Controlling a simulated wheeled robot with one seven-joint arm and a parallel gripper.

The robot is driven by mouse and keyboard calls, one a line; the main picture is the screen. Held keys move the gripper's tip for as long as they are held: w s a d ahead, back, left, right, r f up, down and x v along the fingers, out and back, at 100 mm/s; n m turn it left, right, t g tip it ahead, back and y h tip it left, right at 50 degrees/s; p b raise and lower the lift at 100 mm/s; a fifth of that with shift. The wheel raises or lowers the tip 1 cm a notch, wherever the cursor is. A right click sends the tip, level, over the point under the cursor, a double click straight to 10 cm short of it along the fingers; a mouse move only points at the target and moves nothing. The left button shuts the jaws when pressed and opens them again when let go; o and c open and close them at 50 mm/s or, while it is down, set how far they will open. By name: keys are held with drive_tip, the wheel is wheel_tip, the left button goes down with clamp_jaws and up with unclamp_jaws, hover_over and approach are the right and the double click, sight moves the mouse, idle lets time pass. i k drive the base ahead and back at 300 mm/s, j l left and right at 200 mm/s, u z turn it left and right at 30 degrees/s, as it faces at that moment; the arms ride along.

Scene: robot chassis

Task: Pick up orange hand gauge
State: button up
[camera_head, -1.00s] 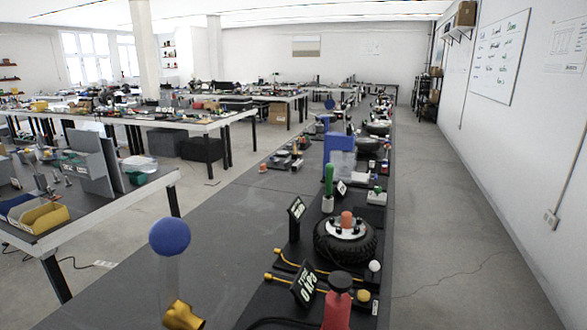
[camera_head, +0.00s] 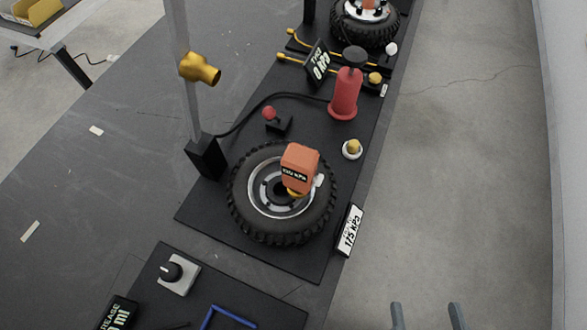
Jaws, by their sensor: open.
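The orange hand gauge (camera_head: 300,166) is a boxy orange block with a dark display strip. It sits over the hub of a black tyre (camera_head: 240,212) on a dark board, with a small yellow part under it. My gripper (camera_head: 428,316) shows at the bottom edge, right of centre, as two grey fingers set apart. It is open and empty, over the grey floor, below and to the right of the gauge and apart from it. The rest of my gripper is out of frame.
A red pump (camera_head: 344,94) stands behind the tyre. A grey post (camera_head: 184,90) with a yellow fitting rises at left. A "175 kPa" sign (camera_head: 350,231) stands at the bench's right edge. A knob box (camera_head: 179,274) and blue frame (camera_head: 210,318) are in front. Floor at right is clear.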

sight(299, 163)
drive_tip(key=l+u, duration=0.4)
drive_tip(key=k+l+u, duration=0.15)
drive_tip(key=u, duration=0.25)
